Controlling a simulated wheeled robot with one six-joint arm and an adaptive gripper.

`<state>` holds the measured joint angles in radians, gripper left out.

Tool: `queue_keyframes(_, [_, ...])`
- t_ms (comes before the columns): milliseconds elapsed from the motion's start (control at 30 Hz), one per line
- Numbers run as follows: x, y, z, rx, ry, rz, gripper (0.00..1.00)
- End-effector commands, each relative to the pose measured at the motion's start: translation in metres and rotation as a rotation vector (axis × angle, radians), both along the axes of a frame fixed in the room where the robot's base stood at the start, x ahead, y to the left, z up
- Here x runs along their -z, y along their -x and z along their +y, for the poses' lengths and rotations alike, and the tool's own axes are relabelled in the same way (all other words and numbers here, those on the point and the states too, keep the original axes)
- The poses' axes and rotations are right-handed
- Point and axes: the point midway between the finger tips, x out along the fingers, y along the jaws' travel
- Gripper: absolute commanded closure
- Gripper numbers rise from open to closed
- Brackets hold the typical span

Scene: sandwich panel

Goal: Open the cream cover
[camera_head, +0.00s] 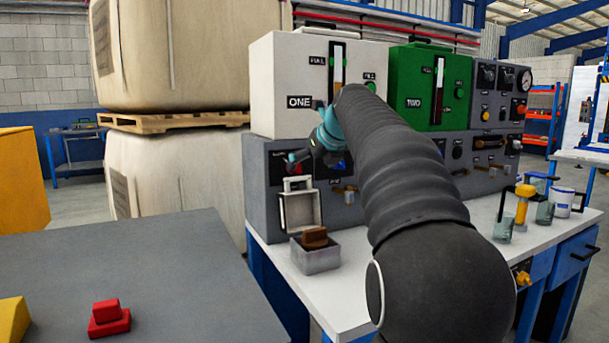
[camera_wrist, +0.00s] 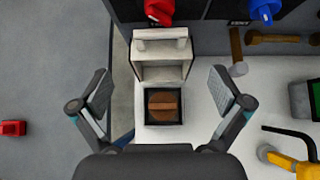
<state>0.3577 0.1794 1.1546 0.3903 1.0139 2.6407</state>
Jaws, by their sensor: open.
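In the wrist view my gripper (camera_wrist: 160,80) is open, with fingers wide apart left and right. Nothing is between them in its grasp.
Red (camera_wrist: 160,10) and blue (camera_wrist: 264,10) knobs are near the cover. A red block (camera_head: 109,315) lies on the grey table at left.

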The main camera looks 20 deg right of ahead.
Motion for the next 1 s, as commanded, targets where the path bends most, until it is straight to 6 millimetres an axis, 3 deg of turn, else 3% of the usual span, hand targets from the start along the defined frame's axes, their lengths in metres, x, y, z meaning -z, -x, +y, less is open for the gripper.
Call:
queue_keyframes(300, [-0.026,0.031,-0.002,-0.001,0.001,0.000,0.00])
queue_keyframes(667, [-0.028,0.034,-0.002,-0.001,0.001,0.001,0.03])
queue_keyframes(867, [-0.024,0.044,0.008,-0.061,0.070,0.009,0.53])
queue_keyframes(1000, [-0.008,0.069,0.031,-0.227,0.254,0.030,0.88])
